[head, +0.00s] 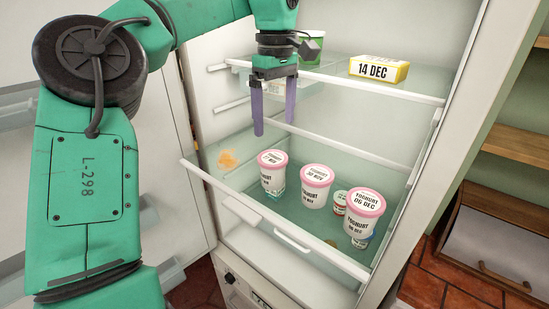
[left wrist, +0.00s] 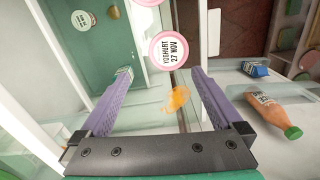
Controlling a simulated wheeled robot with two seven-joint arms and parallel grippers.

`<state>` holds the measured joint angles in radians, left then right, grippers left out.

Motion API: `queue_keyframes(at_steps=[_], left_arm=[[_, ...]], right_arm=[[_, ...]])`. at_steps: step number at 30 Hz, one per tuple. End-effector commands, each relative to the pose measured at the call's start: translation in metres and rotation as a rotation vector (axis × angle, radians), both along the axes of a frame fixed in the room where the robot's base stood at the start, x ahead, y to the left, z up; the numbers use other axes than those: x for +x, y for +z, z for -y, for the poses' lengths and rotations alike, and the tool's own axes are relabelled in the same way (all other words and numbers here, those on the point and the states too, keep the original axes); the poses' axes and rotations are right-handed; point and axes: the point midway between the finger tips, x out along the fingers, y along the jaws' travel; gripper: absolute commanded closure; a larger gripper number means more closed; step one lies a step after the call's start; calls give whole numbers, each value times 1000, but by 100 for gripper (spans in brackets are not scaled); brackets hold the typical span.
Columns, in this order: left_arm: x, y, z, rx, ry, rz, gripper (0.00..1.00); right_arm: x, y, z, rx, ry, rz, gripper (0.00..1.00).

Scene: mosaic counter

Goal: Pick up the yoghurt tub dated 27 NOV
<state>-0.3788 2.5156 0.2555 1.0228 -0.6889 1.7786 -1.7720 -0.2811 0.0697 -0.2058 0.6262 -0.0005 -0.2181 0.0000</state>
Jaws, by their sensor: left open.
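The yoghurt tub dated 27 NOV (head: 272,172) is white with a pink lid. It stands upright at the left end of a row of tubs on the fridge's lower glass shelf. In the left wrist view its lid (left wrist: 168,50) reads YOGHURT 27 NOV, ahead of the fingertips. My left gripper (head: 274,126) is open and empty, its purple fingers pointing down above and behind this tub, apart from it. In the left wrist view the open fingers (left wrist: 161,74) have nothing between them. My right gripper is not in view.
A pink-lidded tub (head: 315,188), apparently 30 NOV, and a 06 DEC tub (head: 363,214) stand to the right, with small jars (head: 339,203) among them. A yellow 14 DEC box (head: 378,69) and green tub (head: 312,46) sit on the upper shelf (head: 400,93). An orange stain (head: 227,160) marks the left.

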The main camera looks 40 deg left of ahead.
Motion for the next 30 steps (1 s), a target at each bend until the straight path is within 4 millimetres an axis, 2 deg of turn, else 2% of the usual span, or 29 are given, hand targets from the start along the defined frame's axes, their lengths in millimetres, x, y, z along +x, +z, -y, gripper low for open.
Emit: queue_keyframes(at_steps=[3, 8, 11, 14, 15, 18, 21, 25, 26, 30], left_arm=[[-2, -32, 1, -5, -4, -2, 0], [-2, -64, 0, -3, 0, -1, 0], [-2, -76, 0, -4, 0, 0, 0], [-4, -89, -1, -5, 1, -3, 0], [-5, -96, -1, -6, 0, -3, 0], [-4, -117, -1, -3, 0, -1, 0], [-4, -126, -1, -3, 1, 2, 0], [-4, -127, -1, -2, 1, 3, 0], [-4, -127, -1, -2, 1, 3, 4], [-4, -126, -2, -2, 1, 3, 57]], right_arm=[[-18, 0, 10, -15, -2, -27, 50], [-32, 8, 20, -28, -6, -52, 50], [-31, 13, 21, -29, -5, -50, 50], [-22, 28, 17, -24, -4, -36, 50], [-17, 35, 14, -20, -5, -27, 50], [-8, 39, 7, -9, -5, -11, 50], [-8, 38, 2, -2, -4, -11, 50], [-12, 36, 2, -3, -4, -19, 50], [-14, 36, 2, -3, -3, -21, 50], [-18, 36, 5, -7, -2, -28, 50]])
